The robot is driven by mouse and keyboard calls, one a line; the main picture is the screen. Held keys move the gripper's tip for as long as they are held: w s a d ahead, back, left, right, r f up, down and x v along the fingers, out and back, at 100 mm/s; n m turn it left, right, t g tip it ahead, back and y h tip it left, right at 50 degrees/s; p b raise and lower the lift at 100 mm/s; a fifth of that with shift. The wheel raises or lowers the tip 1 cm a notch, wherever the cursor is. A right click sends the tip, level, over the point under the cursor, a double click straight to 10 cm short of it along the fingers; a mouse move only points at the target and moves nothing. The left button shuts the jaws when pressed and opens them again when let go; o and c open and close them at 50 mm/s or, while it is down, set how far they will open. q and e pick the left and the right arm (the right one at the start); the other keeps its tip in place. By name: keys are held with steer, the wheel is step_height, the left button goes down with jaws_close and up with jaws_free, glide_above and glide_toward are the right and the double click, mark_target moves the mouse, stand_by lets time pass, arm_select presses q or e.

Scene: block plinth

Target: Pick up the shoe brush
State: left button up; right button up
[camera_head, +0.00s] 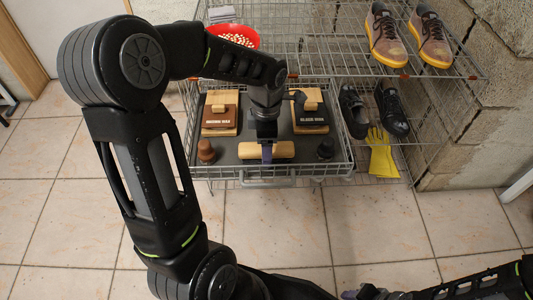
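The shoe brush appears to be the pale wooden piece (284,150) lying crosswise near the front of the dark tray in the wire basket. My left gripper (267,152) points down at its middle, and a purplish finger overlaps the wood. The gripper hides that part, so I cannot tell whether it grips the brush or only stands over it. My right gripper (356,294) shows only partly at the bottom edge, far from the brush; its opening is not clear.
Brown wax (220,124) and black wax (311,122) boxes lie behind the brush, each with wooden pieces. A brown knob-like item (206,151) and a dark one (326,148) flank it. A red bowl (233,32), shoes (385,38) and yellow gloves (381,155) are nearby.

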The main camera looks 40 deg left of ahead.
arm_select(q)
steer(key=shift+f, duration=0.5)
steer(key=shift+c, duration=0.4)
jaws_close()
stand_by(0.4)
steer(key=shift+r, duration=0.15)
step_height(320, 180, up, 10)
steer(key=p, duration=0.2)
steer(key=shift+p, duration=0.4)
